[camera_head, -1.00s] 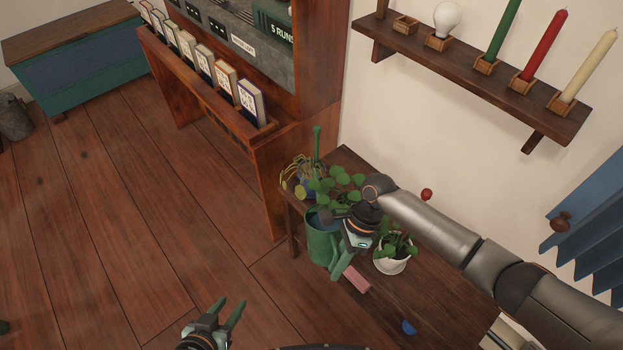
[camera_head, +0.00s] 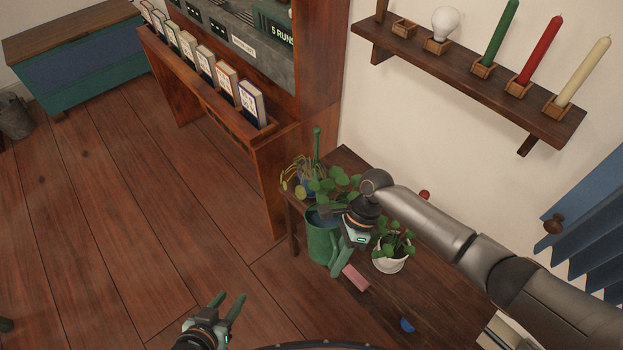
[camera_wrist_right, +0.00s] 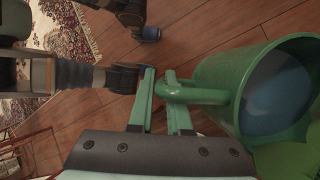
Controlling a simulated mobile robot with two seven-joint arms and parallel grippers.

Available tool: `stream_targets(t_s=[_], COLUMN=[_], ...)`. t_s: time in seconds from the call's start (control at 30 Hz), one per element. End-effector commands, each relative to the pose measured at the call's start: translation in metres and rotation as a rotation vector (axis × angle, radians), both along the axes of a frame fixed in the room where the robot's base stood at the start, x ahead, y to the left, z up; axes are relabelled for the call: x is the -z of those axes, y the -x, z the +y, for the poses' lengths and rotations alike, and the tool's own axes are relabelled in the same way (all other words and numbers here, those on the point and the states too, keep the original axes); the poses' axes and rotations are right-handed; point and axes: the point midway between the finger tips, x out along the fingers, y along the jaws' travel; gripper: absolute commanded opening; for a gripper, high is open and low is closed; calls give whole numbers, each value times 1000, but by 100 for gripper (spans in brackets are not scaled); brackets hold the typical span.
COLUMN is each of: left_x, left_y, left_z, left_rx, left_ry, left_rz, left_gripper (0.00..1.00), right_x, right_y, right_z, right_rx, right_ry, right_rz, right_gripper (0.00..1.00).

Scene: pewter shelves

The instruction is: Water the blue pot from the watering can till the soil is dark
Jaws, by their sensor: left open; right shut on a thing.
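The green watering can (camera_head: 319,246) is upright at the left edge of the small wooden table. In the right wrist view its open body (camera_wrist_right: 212,82) shows a blue surface inside, and its handle (camera_wrist_right: 196,95) lies between my fingers. My right gripper (camera_head: 342,260) is shut on that handle; its fingers (camera_wrist_right: 160,88) show at close range. I cannot tell whether the can is lifted off the table. The blue pot (camera_head: 307,187) stands behind the can, mostly hidden by leaves; its soil is not visible. My left gripper (camera_head: 229,301) is open and empty, low over the floor.
A white pot with a leafy plant (camera_head: 390,264) stands right of my right gripper. A pink block (camera_head: 356,278) and a small blue object (camera_head: 407,325) lie on the table (camera_head: 370,312). A wall shelf (camera_head: 470,75) holds candles and a bulb. The bookcase (camera_head: 275,165) rises behind.

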Motion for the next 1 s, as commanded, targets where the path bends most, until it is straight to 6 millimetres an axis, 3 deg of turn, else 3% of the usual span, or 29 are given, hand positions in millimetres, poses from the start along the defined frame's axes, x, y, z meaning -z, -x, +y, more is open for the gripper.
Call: stream_targets(t_s=[1.0], left_x=[-14], left_y=[4], left_z=[0], left_rx=[0], left_ry=[0], left_rz=[9], left_gripper=[43], right_x=[-15], right_y=[-3], right_z=[2], right_rx=[-2], right_ry=[-2], right_rz=[40], right_gripper=[0])
